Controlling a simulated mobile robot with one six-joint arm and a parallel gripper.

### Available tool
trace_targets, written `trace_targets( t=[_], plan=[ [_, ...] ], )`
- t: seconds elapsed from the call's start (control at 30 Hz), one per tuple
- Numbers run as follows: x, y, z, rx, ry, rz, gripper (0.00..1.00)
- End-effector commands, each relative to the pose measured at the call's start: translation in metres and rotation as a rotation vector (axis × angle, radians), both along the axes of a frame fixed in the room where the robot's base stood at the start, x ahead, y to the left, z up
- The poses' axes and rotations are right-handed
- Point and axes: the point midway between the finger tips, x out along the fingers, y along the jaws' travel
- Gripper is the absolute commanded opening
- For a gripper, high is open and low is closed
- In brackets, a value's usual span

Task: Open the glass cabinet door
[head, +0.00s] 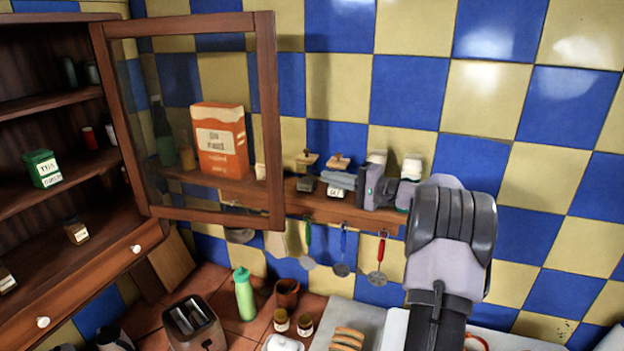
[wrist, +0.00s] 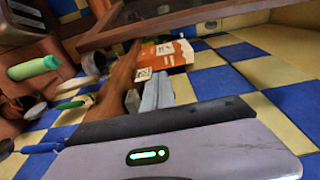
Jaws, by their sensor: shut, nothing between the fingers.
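The glass cabinet door (head: 270,120) has a brown wooden frame and a clear pane. It stands swung out from the wooden cabinet (head: 75,155) at the left, whose shelves are exposed. Part of its frame appears to cross the top of the wrist view (wrist: 150,25). My gripper (head: 328,179) is shut and empty, to the right of the door's free edge and apart from it, in front of the wall shelf. In the wrist view its pale fingers (wrist: 159,80) point toward the orange box. No handle on the door can be made out.
The wall shelf (head: 310,208) carries an orange box (head: 220,140), bottles and small jars, with utensils hanging below. A toaster (head: 193,325) and green bottle (head: 244,294) stand on the counter. The tiled wall is close behind my gripper.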

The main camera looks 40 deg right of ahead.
Motion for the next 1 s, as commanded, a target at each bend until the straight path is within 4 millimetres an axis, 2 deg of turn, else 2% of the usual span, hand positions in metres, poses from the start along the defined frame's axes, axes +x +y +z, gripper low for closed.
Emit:
trace_targets(
  t=[0.17,0.53,0.7,1.0],
  plan=[
    [0.021,0.007,0.006,0.007,-0.013,-0.001,0.0],
    [0.096,0.037,0.007,0.008,-0.009,0.0,0.0],
    [0.075,0.057,0.006,0.008,-0.008,-0.003,0.0],
    [0.067,0.066,0.003,0.006,-0.008,-0.002,0.0]
  ],
)
